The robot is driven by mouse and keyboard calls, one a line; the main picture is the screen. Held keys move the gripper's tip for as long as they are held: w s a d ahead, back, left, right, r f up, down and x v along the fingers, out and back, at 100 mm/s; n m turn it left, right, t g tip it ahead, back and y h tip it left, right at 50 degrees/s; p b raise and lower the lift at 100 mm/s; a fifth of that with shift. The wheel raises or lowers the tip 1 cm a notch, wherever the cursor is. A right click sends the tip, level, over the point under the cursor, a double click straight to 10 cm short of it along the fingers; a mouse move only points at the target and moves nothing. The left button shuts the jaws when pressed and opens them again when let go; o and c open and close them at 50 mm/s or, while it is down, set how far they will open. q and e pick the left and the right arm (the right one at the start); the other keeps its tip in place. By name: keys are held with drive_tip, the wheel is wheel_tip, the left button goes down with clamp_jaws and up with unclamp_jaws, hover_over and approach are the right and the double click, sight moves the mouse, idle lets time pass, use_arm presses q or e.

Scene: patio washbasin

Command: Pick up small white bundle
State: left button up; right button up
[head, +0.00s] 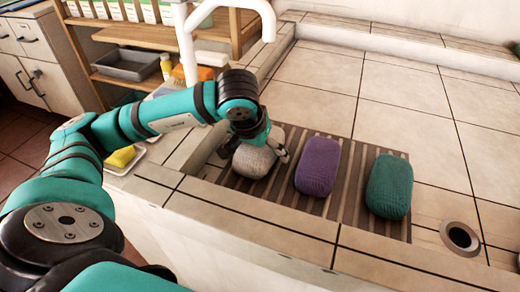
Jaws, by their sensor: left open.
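The small white bundle (256,161) lies on a brown slatted mat (345,216), at the left end of a row of bundles. My left gripper (267,147) is at the white bundle, with its fingers over the bundle's upper part. It is open, with one finger showing at the bundle's right side. The gripper and wrist hide part of the bundle's top, and I cannot tell whether the fingers touch it. My right gripper does not show.
A purple bundle (318,167) and a green bundle (390,186) lie right of the white one on the mat. A round drain hole (460,238) is at the right. A white faucet (187,50) rises behind my left arm. A yellow sponge (121,156) sits at the left.

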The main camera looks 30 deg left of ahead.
use_arm(q)
drive_tip(key=shift+c, duration=0.3)
drive_tip(key=c, duration=1.1)
drive_tip(key=shift+r, duration=0.1)
